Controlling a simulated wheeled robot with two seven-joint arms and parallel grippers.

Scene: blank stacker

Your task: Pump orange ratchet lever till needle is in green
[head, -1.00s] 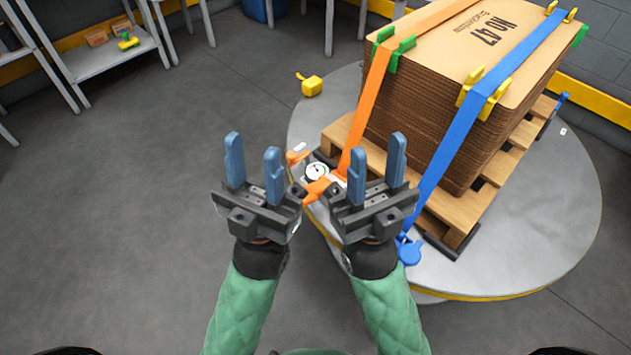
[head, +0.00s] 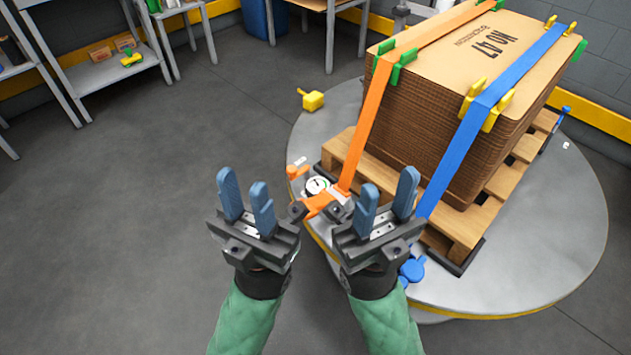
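The orange ratchet (head: 325,203) sits on the round grey platform's near-left edge, at the lower end of the orange strap (head: 367,130). A small white round gauge (head: 317,185) is beside it; its needle and green zone are too small to read. A separate orange piece (head: 296,171) shows just behind the gauge. My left gripper (head: 245,199) is open and empty, left of the ratchet and nearer to me. My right gripper (head: 387,202) is open and empty, just right of the ratchet, hiding part of that area. Neither gripper visibly holds anything.
A stack of brown cardboard (head: 425,115) stands on a wooden pallet (head: 465,222) on the round platform (head: 545,245). A blue strap (head: 470,125) crosses it, with a blue ratchet (head: 412,269) below. A yellow object (head: 313,100) lies at the platform's back-left edge. Floor at left is clear.

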